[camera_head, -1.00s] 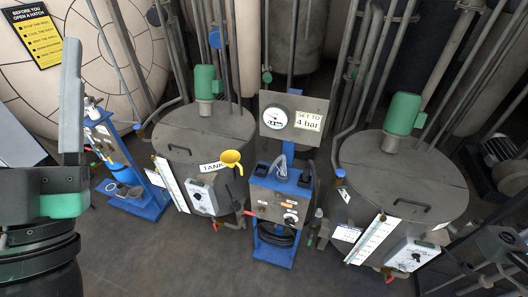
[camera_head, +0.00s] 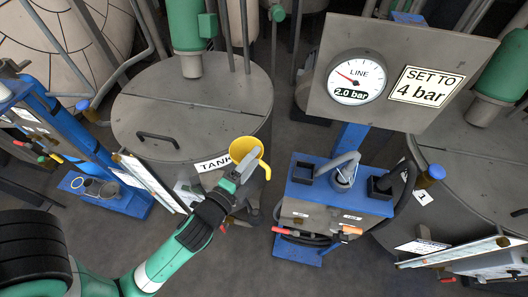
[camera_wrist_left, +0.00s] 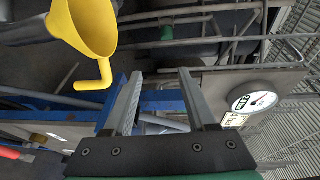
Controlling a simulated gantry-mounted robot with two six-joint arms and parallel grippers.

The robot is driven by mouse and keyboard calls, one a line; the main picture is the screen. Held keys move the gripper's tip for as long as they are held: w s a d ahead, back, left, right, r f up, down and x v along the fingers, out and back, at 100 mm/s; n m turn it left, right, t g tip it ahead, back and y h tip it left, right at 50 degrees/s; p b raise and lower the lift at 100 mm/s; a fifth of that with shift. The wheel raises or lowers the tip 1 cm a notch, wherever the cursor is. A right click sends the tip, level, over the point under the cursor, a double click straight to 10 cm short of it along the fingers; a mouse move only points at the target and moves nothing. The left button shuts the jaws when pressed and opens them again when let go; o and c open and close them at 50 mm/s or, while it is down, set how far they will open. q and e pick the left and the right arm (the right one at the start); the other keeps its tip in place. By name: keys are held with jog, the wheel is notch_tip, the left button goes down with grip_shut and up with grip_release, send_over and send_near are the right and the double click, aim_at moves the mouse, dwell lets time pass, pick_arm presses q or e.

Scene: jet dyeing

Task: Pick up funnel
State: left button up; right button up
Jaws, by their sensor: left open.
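The yellow funnel (camera_head: 252,150) shows beside the front edge of the left tank, with its bent spout hanging to the right. It also shows in the left wrist view (camera_wrist_left: 90,28) at the upper left, its mouth and spout in sight. My left gripper (camera_head: 237,170) is at the funnel in the head view, overlapping its lower left side. In the left wrist view its two fingers (camera_wrist_left: 158,75) stand apart with nothing between them, and the funnel is outside them, to the left. What holds the funnel up is hidden. My right gripper is not in view.
A blue stand (camera_head: 300,192) with hoses is just right of the funnel. A gauge panel (camera_head: 410,75) reading 2.0 bar rises above it. The left tank (camera_head: 190,115) is behind. A blue rack (camera_head: 75,140) stands at the left.

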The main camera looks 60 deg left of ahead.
pick_arm(q)
notch_tip(320, 180, down, 8)
jog(key=s+g+b, duration=0.1)
jog(key=s+b, duration=0.2)
jog(key=b+x, duration=0.1)
jog(key=x, duration=1)
jog(key=shift+w, duration=0.45)
grip_shut()
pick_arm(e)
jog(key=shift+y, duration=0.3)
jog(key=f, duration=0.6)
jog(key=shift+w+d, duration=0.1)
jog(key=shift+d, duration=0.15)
